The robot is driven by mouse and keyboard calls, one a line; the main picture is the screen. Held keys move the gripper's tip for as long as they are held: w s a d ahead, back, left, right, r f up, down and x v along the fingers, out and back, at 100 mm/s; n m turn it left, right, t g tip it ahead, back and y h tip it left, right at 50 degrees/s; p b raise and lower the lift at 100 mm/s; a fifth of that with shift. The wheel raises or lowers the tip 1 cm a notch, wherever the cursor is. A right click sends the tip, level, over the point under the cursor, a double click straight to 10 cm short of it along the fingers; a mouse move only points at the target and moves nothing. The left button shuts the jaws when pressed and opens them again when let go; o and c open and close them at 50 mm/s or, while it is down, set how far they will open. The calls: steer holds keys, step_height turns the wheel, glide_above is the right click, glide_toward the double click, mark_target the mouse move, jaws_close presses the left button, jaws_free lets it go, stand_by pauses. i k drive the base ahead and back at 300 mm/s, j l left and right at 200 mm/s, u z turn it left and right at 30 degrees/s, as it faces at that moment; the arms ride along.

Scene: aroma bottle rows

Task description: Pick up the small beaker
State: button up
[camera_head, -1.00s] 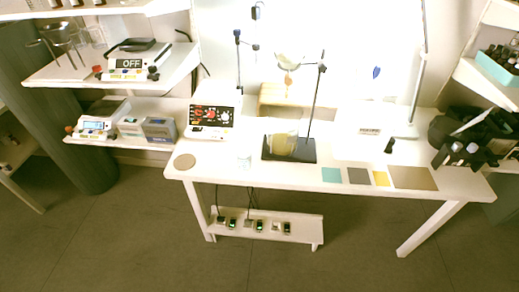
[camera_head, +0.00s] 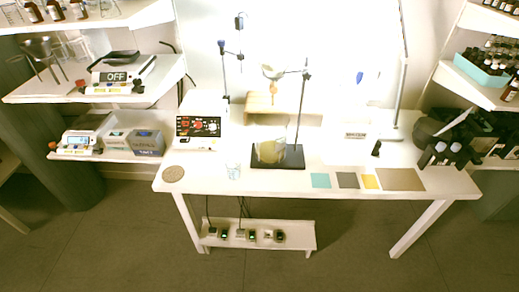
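A small clear beaker (camera_head: 233,171) stands upright on the white table (camera_head: 290,184), near its front edge and left of a dark stand base. A larger beaker with yellowish liquid (camera_head: 268,152) stands on the dark stand base (camera_head: 293,159).
A control box (camera_head: 198,127) stands left on the table, with a round cork mat (camera_head: 173,173) in front. Coloured squares (camera_head: 320,180) lie front right. Shelves (camera_head: 135,90) flank the table. Floor in front is clear.

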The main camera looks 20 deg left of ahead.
mark_target(233, 170)
steer(key=i+j+z, duration=0.15)
steer(key=j, duration=0.2)
steer(key=i+j+z, duration=0.1)
steer(key=j, duration=0.25)
steer(key=i+j+z, duration=0.15)
steer(key=j, duration=0.25)
steer(key=i+j+z, duration=0.1)
steer(key=j, duration=0.3)
